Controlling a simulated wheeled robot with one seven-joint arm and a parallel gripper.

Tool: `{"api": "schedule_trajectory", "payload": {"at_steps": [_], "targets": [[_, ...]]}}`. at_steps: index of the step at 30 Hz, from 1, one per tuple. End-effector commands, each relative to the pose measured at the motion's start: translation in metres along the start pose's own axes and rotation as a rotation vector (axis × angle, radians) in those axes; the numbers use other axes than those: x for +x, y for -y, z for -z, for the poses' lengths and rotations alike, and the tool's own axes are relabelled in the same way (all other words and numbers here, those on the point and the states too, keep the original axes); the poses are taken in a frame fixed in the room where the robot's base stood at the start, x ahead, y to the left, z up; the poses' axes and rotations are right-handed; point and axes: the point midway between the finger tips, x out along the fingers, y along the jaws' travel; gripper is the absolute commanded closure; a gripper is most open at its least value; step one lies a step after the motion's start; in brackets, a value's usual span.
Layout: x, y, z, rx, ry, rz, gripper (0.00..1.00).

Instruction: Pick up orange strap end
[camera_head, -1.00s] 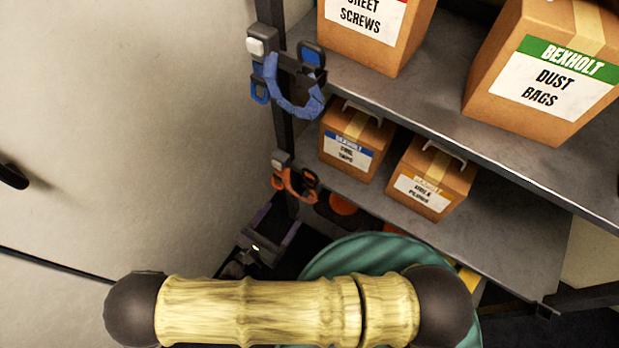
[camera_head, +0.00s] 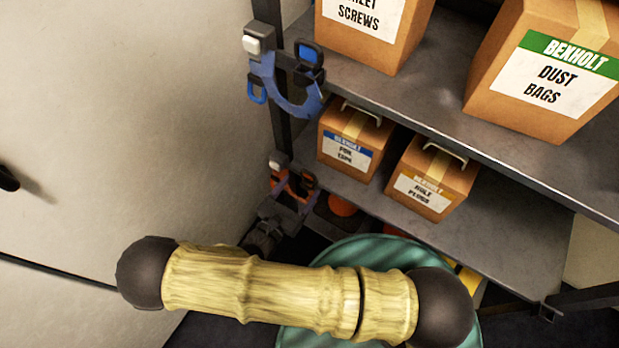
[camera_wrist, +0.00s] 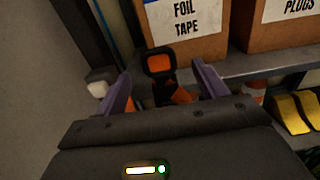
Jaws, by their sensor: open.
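The orange strap end (camera_wrist: 159,64), a dark frame with an orange centre, shows in the wrist view between the tips of my gripper (camera_wrist: 160,76). Below it, an orange strap piece (camera_wrist: 182,96) shows between the fingers. My gripper is open, with one purple finger on each side of the strap end and no visible grip on it. In the head view the orange strap (camera_head: 280,184) hangs at the shelf post, with my gripper (camera_head: 288,200) right at it and partly covering it.
A blue strap (camera_head: 293,98) hangs higher on the same post. A foil tape box (camera_head: 345,160) and a plugs box (camera_head: 425,190) stand on the lower shelf (camera_head: 500,235), close behind. A pale wall is at left. A wood-patterned link of mine hides the lower middle.

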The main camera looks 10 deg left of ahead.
Motion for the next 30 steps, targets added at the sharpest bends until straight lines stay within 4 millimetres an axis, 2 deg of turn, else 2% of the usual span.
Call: {"api": "schedule_trajectory", "payload": {"at_steps": [6, 9, 25, 26, 30], "targets": [[0.032, -0.002, 0.001, -0.001, 0.002, 0.001, 0.29], [0.04, -0.001, 0.0, 0.0, 0.001, 0.003, 0.29], [0.043, 0.0, 0.0, -0.001, 0.001, 0.006, 0.29], [0.043, 0.0, 0.0, -0.001, 0.001, 0.006, 0.32], [0.042, -0.001, 0.0, -0.001, 0.001, 0.005, 0.6]]}}
